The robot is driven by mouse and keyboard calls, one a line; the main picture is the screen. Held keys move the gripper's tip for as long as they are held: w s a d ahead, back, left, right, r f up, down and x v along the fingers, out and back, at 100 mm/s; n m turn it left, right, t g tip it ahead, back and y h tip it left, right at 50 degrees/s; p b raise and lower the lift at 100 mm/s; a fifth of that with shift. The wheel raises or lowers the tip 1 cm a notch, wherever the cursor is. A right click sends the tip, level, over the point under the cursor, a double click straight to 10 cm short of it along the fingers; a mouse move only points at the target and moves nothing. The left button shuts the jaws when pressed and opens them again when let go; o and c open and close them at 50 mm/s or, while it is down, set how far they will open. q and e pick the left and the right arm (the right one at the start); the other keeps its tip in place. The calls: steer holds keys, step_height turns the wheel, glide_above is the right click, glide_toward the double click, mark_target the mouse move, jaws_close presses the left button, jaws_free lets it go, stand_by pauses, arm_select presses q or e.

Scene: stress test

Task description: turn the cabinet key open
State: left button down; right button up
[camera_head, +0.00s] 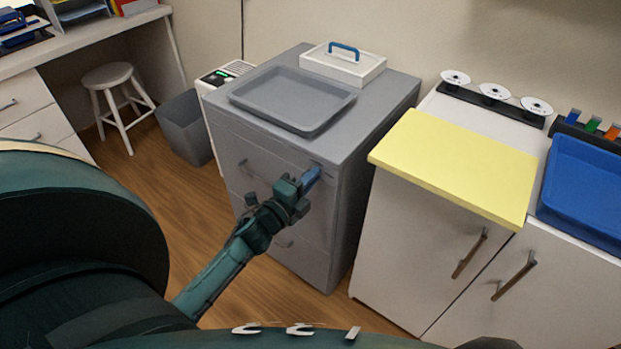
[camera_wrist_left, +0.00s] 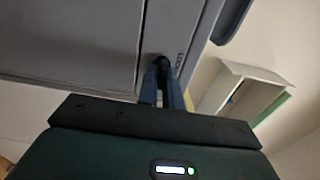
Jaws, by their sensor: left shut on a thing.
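The grey cabinet (camera_head: 345,215) stands in the middle of the head view, with several drawers and bar handles on its front. My left gripper (camera_head: 312,175) is at the upper right of the cabinet's front. In the left wrist view its two blue-grey fingers (camera_wrist_left: 164,82) are shut on a small dark thing, the key (camera_wrist_left: 163,62), at the cabinet's face (camera_wrist_left: 75,38). The fingers hide most of the key, and its turn angle cannot be told. In the head view the key is hidden. The drawers look closed. My right gripper is not in view.
A grey tray (camera_head: 245,97) and a white box with a blue handle (camera_head: 345,66) are on the cabinet top. A white counter with a yellow board (camera_head: 455,165) and a blue tray (camera_head: 590,185) stands to the right. A bin (camera_head: 185,128) and stool (camera_head: 108,75) are left.

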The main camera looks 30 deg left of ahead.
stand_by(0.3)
arm_select(q)
steer(key=c, duration=1.6)
jaws_free()
steer(key=shift+o, duration=0.2)
steer(key=s+a, duration=0.1)
steer(key=s, duration=1.2)
